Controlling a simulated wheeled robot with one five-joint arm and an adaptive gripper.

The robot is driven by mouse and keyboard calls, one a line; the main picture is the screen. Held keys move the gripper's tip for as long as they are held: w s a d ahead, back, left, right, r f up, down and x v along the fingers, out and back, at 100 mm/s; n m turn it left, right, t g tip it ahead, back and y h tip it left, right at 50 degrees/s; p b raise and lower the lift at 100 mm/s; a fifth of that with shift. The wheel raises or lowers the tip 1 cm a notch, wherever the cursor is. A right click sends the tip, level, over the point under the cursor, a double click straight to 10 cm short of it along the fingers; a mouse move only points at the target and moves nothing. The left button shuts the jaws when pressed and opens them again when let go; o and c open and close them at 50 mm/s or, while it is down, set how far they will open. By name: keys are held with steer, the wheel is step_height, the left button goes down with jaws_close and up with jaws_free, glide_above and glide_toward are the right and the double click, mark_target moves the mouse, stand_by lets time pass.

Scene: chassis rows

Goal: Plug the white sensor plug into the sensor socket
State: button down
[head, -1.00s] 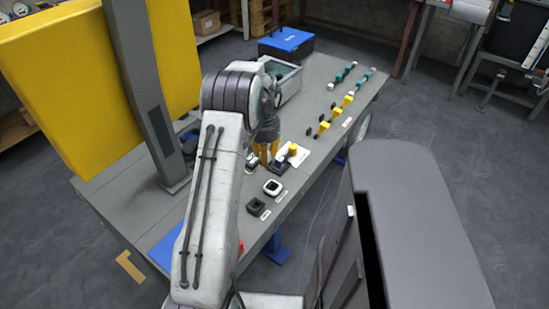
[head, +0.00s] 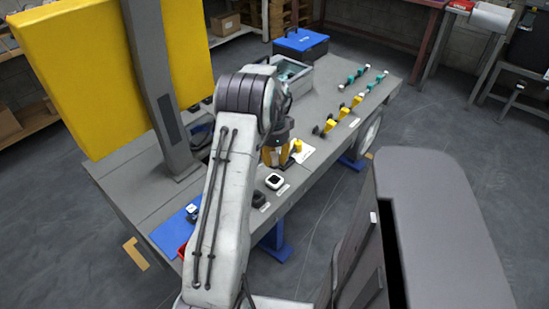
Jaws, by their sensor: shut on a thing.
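A darker socket (head: 259,200) sits nearer to me, partly behind my arm. I cannot read the labels to tell which is the sensor socket. The gap between fingertips and bench cannot be judged.
A yellow plug (head: 297,146) stands by a white card, close right of the fingers. Several yellow and teal connectors line the bench's right edge. An open grey bin (head: 297,75) and blue toolbox (head: 301,42) are at the back. A grey post (head: 166,110) stands left.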

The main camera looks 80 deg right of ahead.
mark_target(275, 168)
steer(key=shift+m, duration=0.4)
steer(key=shift+f, duration=0.2)
steer(key=shift+f+b, duration=2.05)
steer(key=shift+f, duration=0.1)
steer(key=shift+f+b, duration=0.8)
steer(key=shift+f, duration=0.55)
steer(key=c, duration=1)
jaws_free()
steer(key=shift+r, duration=0.15)
steer(key=r, duration=1.1)
steer(key=shift+a+r, duration=0.2)
steer(key=shift+r, duration=0.2)
